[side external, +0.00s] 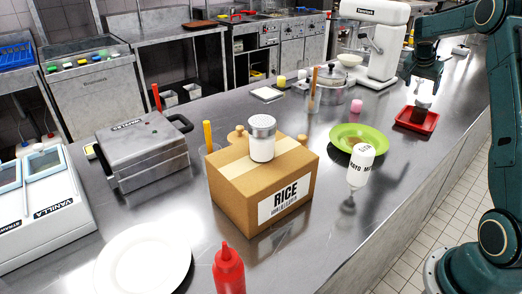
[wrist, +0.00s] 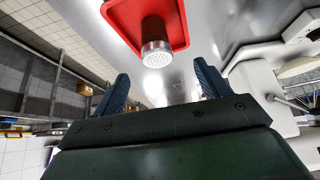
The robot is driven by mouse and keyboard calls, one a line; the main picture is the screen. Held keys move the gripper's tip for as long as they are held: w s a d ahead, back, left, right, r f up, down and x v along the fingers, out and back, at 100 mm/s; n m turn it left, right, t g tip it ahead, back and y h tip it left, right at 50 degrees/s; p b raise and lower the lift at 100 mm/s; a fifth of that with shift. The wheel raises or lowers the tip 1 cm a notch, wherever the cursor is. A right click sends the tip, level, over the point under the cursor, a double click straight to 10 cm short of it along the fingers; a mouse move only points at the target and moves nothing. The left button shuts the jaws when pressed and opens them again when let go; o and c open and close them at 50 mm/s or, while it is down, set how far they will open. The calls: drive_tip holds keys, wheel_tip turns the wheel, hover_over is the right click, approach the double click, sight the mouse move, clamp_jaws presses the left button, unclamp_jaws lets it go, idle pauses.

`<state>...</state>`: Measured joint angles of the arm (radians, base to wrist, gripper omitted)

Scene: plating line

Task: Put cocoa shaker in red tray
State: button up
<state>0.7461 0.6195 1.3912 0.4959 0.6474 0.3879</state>
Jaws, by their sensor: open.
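A cocoa shaker (wrist: 154,30) with a brown body and a perforated metal cap stands in the red tray (wrist: 178,12) in the wrist view. In the side view the red tray (side external: 404,121) lies at the right of the counter, with the small shaker (side external: 423,102) upright in it. My gripper (wrist: 162,86) is open, its two blue fingers apart and clear of the shaker. In the side view my gripper (side external: 423,83) is just above the shaker, and its fingertips are hard to make out.
A second shaker (side external: 262,142) with a metal cap stands on a cardboard rice box (side external: 235,187). A green plate (side external: 343,134) and a mayo bottle (side external: 360,165) are left of the tray. A white mixer (side external: 385,45) stands behind it. The counter's front edge is close.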

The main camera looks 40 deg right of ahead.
drive_tip(key=s+a+r+n+t+y, duration=0.15)
drive_tip(key=a+r+n, duration=0.35)
drive_tip(key=a, duration=0.9)
drive_tip(key=a+r+n+t+y, duration=0.1)
drive_tip(key=a+r+n+t, duration=0.2)
drive_tip(key=a+r, duration=0.75)
drive_tip(key=s+a+f+n+y, duration=0.2)
drive_tip(key=s+a+f+n, duration=0.2)
drive_tip(key=s+a, duration=0.5)
drive_tip(key=s+a+f+n+y, duration=0.2)
drive_tip(key=s+a+f+n, duration=0.2)
drive_tip(key=s+a, duration=0.4)
drive_tip(key=a+n+t, duration=0.1)
drive_tip(key=a, duration=0.6)
drive_tip(key=shift+s+n, duration=0.3)
drive_tip(key=shift+s, duration=0.1)
